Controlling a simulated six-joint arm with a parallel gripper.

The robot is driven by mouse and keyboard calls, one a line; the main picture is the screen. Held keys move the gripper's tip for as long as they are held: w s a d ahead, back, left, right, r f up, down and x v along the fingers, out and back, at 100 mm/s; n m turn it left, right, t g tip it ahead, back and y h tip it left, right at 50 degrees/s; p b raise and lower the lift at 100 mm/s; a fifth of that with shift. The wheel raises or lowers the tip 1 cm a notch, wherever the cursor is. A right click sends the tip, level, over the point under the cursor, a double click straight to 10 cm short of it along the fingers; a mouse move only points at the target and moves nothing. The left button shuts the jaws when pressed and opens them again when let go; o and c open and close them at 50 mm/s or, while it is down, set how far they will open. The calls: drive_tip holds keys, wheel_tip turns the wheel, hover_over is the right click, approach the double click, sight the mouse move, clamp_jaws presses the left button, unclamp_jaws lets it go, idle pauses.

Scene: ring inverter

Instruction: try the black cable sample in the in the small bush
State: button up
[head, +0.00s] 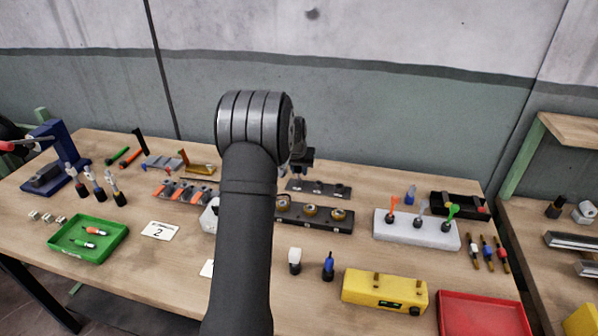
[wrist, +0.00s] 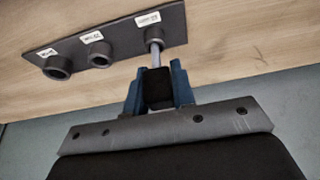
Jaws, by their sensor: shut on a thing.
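My gripper (wrist: 158,88) is shut on the black cable sample (wrist: 158,86), a black block with a thin grey rod. The rod points at the bush plate (wrist: 118,42), a dark strip with three labelled bushes. Two wider bushes (wrist: 57,68) (wrist: 98,55) stand open. The rod's tip meets the plate at the small bush (wrist: 153,36); I cannot tell how deep it sits. In the head view my gripper (head: 303,166) is above the bush plate (head: 330,189), and the held sample is not clear there.
A black block with round brass fittings (head: 341,224) lies just in front of the bush plate. A white block with coloured tools (head: 416,236) stands to the right. A yellow box (head: 384,289), red tray (head: 484,316) and green tray (head: 88,240) are farther off. My arm hides the middle.

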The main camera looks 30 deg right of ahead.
drive_tip(key=shift+r, duration=2.8)
